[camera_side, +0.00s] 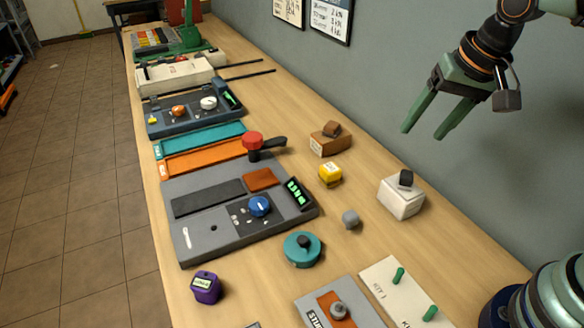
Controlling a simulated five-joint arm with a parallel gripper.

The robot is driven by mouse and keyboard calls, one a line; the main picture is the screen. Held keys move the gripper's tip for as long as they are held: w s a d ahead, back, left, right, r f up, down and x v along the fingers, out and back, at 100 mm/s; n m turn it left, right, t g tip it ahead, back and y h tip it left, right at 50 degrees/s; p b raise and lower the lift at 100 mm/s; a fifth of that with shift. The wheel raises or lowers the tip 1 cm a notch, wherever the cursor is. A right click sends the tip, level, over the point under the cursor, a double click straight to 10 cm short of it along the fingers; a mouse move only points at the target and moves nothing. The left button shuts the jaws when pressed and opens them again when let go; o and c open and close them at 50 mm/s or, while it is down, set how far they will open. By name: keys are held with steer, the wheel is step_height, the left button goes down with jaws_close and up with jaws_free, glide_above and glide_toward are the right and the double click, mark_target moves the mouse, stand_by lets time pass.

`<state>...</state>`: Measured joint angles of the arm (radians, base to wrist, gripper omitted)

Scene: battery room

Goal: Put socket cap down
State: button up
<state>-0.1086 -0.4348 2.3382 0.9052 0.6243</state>
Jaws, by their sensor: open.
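My gripper (422,133) is in the upper right, raised above the bench, with its two green fingers spread and nothing between them. No object is labelled as the socket cap, and I cannot tell for certain which one it is. A teal round piece with a dark knob (302,249) lies on the bench in front of the grey panel. A small grey rounded piece (351,219) sits just behind it to the right. My gripper is apart from both of them.
A grey panel (200,245) with a blue dial takes up the bench's middle. A white block (401,198), a yellow block (330,174), a brown block (329,141) and a purple block (206,288) stand around it. A key board (385,290) lies in front. The wall is close behind.

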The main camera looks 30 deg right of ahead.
steer(key=shift+s+d+r+n+t, duration=0.35)
steer(key=shift+s+d+n, duration=0.2)
steer(key=shift+n, duration=0.45)
steer(key=shift+s+d+r+n+t, duration=0.3)
steer(key=shift+s+d+n, duration=0.25)
steer(key=shift+n, duration=0.45)
steer(key=shift+s+d+r+n+t, duration=0.25)
steer(key=shift+s+d+r+n, duration=0.25)
steer(key=shift+n, duration=0.5)
steer(key=shift+w+d+f, duration=0.1)
